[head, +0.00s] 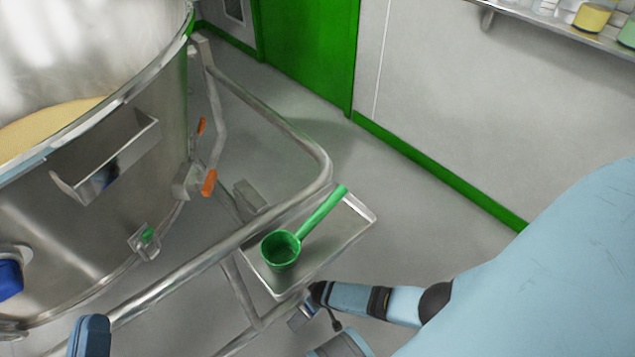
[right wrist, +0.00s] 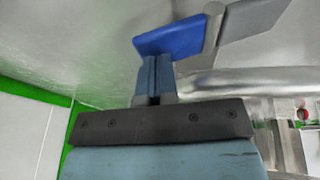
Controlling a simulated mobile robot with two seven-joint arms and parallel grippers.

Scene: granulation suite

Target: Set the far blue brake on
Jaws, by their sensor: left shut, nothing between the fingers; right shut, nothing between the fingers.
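A blue pedal-like plate (right wrist: 168,38) on a short metal stem shows at the top of the right wrist view. My right gripper (right wrist: 155,62) is shut and empty, its fingertips just below the plate in the picture; I cannot tell whether they touch. In the head view my left gripper (head: 92,325) shows only in part at the bottom left edge, shut and empty. A blue part (head: 10,280) shows at the left edge, on the steel vessel's lower side. I cannot tell which brake the wrist view's plate is, or its setting.
A steel vessel (head: 60,225) with tan powder stands at the left, with a tubular frame (head: 290,145) beside it. A green scoop (head: 283,247) lies on a metal tray (head: 335,250). A shelf (head: 580,38) with jars is at the top right. Floor by the wall is clear.

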